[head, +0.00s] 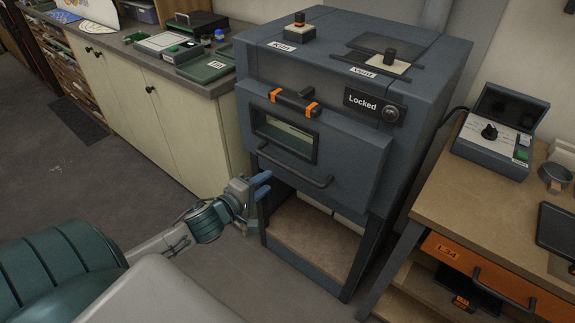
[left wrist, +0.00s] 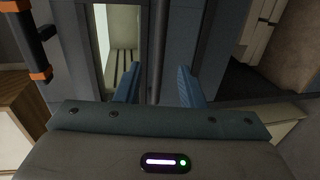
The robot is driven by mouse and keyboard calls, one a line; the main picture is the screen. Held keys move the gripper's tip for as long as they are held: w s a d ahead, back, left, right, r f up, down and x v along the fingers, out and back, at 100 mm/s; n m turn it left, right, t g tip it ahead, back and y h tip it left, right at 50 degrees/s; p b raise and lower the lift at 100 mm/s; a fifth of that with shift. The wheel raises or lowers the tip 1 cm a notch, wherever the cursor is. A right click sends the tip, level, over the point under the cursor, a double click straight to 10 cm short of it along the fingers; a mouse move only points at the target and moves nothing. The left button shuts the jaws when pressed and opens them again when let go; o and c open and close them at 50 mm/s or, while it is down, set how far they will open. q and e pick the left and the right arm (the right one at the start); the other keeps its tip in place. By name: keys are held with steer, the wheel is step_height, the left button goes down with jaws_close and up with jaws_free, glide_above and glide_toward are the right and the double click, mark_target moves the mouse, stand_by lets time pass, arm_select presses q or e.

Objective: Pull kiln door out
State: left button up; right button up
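The dark grey kiln (head: 410,90) stands in the middle of the head view. Its door (head: 345,170) faces me and has a small window (head: 285,138). A dark bar handle (head: 297,172) runs along the door below the window. Above the window is a black handle with orange mounts (head: 293,101). My left gripper (head: 262,187) is low at the door's left side. In the left wrist view the gripper (left wrist: 158,88) is open, its blue fingers apart, with a dark upright bar and the door behind the gap. I cannot tell whether it touches the handle. My right gripper is not in view.
A plate reading "Locked" (head: 374,104) with a round knob is on the kiln front. Below the door is an open shelf (head: 310,240). A wooden bench (head: 480,190) with a control box stands right, a pale cabinet (head: 150,105) left.

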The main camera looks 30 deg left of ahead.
mark_target(285, 169)
arm_select(q)
steer(key=b+x, duration=0.1)
steer(key=x, duration=0.9)
steer(key=shift+w, duration=0.3)
steer(key=shift+f, duration=0.1)
jaws_close()
